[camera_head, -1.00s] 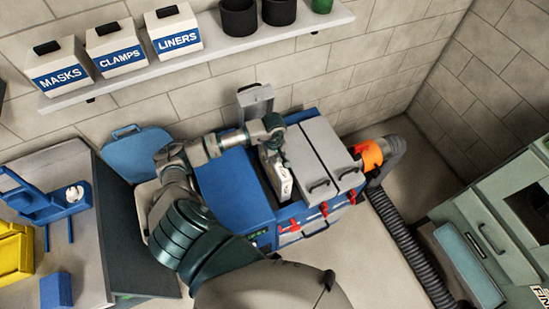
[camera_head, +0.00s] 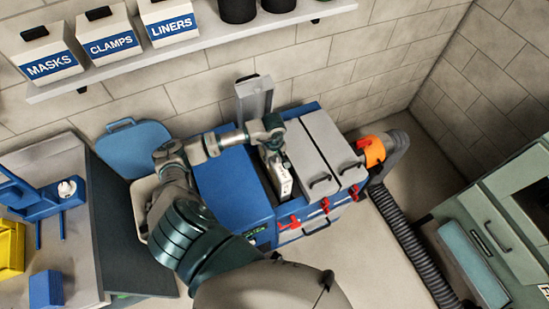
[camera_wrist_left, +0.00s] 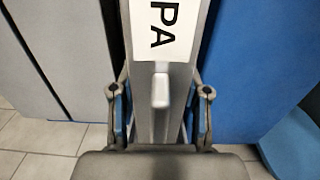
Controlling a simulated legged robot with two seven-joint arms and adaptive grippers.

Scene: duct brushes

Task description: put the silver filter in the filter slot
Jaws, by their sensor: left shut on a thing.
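My left gripper (camera_wrist_left: 162,108) is shut on the handle of the silver filter (camera_wrist_left: 185,85), a long grey block with a white label reading "PA" in the left wrist view. In the head view the gripper (camera_head: 268,146) and the filter (camera_head: 283,178) are over the blue machine (camera_head: 232,187), at the open bay between its blue left part and its grey lids. The filter slot (camera_head: 266,183) shows only as a dark strip beside the filter. The filter lines up lengthwise with the bay. Its lower part is hidden, so I cannot tell how deep it sits. My right gripper is out of view.
A grey lid (camera_head: 254,97) stands raised behind the bay. Two closed grey lids (camera_head: 325,155) lie to its right, with red latches (camera_head: 324,205) in front. An orange collar (camera_head: 371,150) and black hose (camera_head: 405,245) are at the right. A shelf (camera_head: 215,37) runs above.

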